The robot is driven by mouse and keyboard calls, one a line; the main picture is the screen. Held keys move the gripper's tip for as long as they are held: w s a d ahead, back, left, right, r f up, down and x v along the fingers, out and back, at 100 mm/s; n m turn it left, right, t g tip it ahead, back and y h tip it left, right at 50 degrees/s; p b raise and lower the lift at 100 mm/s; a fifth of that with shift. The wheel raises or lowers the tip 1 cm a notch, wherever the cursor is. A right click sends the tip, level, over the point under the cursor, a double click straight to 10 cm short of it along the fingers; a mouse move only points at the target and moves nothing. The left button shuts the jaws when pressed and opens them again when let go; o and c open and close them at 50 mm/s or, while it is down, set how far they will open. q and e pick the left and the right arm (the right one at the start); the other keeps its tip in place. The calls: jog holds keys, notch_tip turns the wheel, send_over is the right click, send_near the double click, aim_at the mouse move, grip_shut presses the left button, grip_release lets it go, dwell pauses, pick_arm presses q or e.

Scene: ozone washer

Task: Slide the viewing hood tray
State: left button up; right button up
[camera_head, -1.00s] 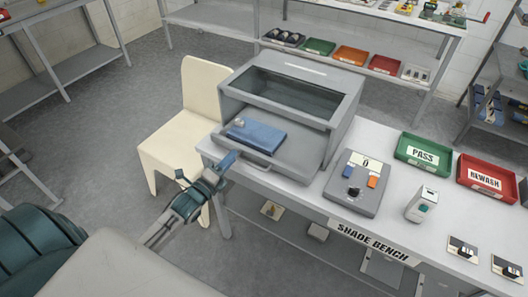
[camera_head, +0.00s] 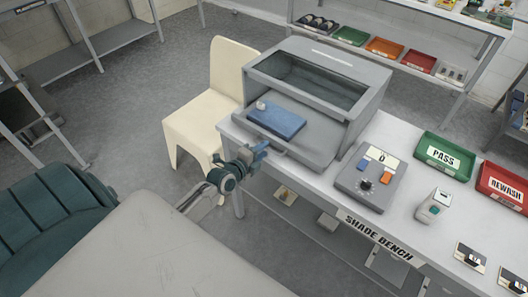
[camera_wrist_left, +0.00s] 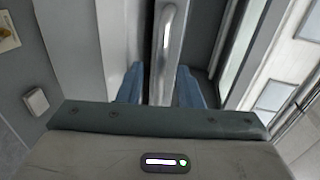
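The grey viewing hood (camera_head: 318,58) with a dark window stands at the left end of the bench. Its tray (camera_head: 306,148) sticks out at the front and carries a folded blue cloth (camera_head: 277,119) with a small pale item at its corner. My left gripper (camera_head: 260,150) is at the tray's front edge, by the handle. In the left wrist view, its blue fingers (camera_wrist_left: 160,88) stand apart, one on each side of the light grey handle bar (camera_wrist_left: 167,40). Whether they touch it is unclear. My right gripper is not in view.
On the bench (camera_head: 402,190), right of the hood, are a control box (camera_head: 370,181), a small white device (camera_head: 434,206), and green PASS (camera_head: 444,154) and red REWASH (camera_head: 502,185) trays. A cream chair (camera_head: 203,113) stands close left of the bench. Open floor lies further left.

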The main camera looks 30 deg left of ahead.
pick_arm(q)
jog(key=shift+w+f, duration=0.1)
jog(key=shift+w, duration=0.5)
grip_shut()
